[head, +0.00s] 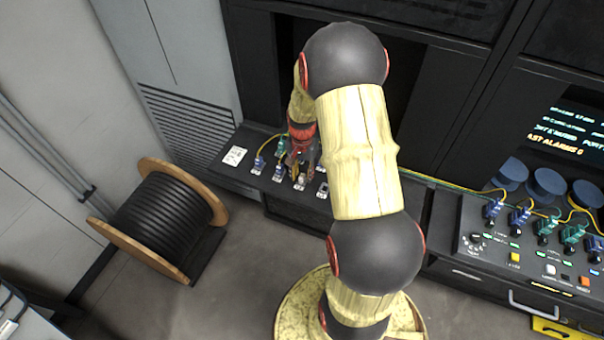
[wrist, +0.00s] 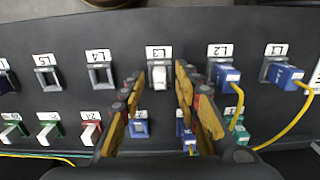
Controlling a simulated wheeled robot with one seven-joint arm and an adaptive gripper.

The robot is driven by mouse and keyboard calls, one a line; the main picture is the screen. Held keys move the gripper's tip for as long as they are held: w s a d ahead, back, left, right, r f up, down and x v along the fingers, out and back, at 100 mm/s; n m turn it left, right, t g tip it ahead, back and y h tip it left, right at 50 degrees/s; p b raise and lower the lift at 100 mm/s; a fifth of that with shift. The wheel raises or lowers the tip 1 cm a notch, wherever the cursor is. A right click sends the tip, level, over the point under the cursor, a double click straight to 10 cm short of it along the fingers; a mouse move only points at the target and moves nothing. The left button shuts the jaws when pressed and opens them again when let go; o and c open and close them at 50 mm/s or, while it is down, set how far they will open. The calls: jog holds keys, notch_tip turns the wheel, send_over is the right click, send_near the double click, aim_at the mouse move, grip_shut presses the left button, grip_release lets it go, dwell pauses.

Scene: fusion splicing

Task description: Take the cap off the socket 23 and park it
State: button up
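My gripper (wrist: 160,80) is open, with one orange-brown finger on each side of a white cap (wrist: 160,77). The cap sits upright in a grey socket in the upper row of the dark panel (wrist: 120,25). A slim gap shows between the cap and each finger; I cannot tell whether either touches. The labels are small and turned, so I cannot tell which one reads 23. Below, between the fingers, is a blue socket (wrist: 139,128) that looks uncapped. In the head view my gripper (head: 308,172) is low over the panel, partly hiding its sockets.
Blue plugs (wrist: 224,76) with yellow cables sit right of the cap. Grey empty-looking sockets (wrist: 100,75) are left of it. White caps (wrist: 90,132) fill lower-left sockets. A cable drum (head: 160,215) stands on the floor; a console (head: 540,245) is at right.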

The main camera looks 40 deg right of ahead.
jog(key=shift+r, duration=0.1)
notch_tip(320, 180, up, 12)
dwell(0.5)
jog(key=s+a+r+n+t+b, duration=0.2)
jog(key=s+a+r+n, duration=0.2)
jog(key=a, duration=0.5)
jog(key=s+a+r+n+t+b, duration=0.1)
jog(key=s+a+r+n, duration=0.4)
jog(key=a, duration=0.4)
jog(key=s+a+r+n+t+b, duration=0.2)
jog(key=s+a+r+n, duration=0.2)
jog(key=a, duration=0.5)
jog(key=shift+s+r+n+t+b, duration=0.35)
jog(key=shift+s+r, duration=0.35)
jog(key=shift+r, duration=0.2)
